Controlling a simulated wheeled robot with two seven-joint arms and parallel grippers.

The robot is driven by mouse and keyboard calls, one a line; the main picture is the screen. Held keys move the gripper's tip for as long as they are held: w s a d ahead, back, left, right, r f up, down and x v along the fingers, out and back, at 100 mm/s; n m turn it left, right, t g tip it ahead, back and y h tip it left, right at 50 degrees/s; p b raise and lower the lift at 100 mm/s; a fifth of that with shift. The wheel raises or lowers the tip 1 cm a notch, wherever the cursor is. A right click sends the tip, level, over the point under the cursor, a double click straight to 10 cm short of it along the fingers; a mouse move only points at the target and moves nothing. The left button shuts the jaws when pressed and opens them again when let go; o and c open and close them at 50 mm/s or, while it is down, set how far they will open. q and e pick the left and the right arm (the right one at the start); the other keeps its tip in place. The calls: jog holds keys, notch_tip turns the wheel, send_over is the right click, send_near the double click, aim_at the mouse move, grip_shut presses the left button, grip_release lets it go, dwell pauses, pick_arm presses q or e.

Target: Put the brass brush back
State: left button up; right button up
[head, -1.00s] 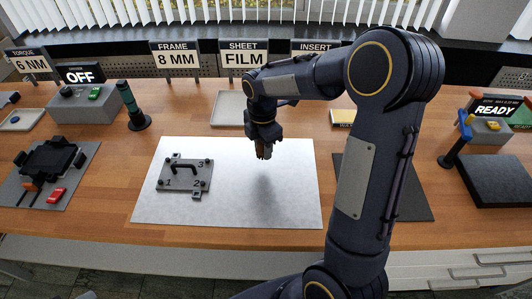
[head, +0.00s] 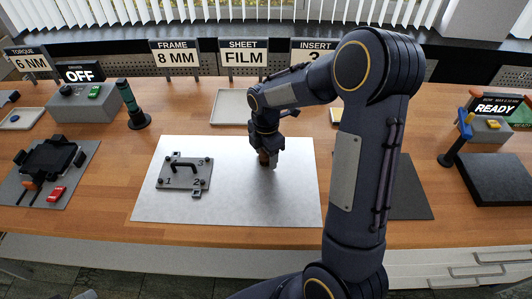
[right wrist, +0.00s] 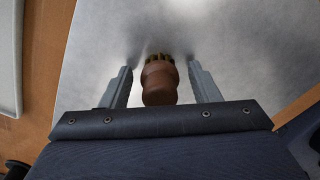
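The brass brush (right wrist: 160,82) has a rounded brown wooden handle and short brass bristles. In the right wrist view it is between the two fingers of my right gripper (right wrist: 162,84), with a gap on each side, so the gripper is open around it. In the head view my right gripper (head: 265,154) is low over the pale metal sheet (head: 240,205), right of the grey numbered plate. The brush (head: 264,159) shows as a small brown piece under the fingers and appears to stand on the sheet. My left gripper is not in view.
A grey plate with a black handle (head: 185,173) lies on the sheet's left. A shallow tray (head: 232,106) is behind the sheet. A dark mat (head: 408,190) lies to the right, partly hidden by my arm. The front of the sheet is clear.

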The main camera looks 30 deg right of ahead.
jog(key=shift+r, duration=0.2)
notch_tip(320, 180, up, 11)
jog(key=shift+r, duration=0.35)
jog(key=s+a+m+t+y, duration=0.2)
jog(key=s+a+m, duration=0.1)
jog(key=s+m, duration=0.7)
jog(key=s+a+r+m+t+y, duration=0.1)
jog(key=s+a+m+t, duration=0.2)
jog(key=s+m, duration=0.7)
jog(key=shift+s+a+r+m+t+y, duration=0.2)
jog(key=shift+s+a+m+t+y, duration=0.15)
jog(key=shift+s+a, duration=0.6)
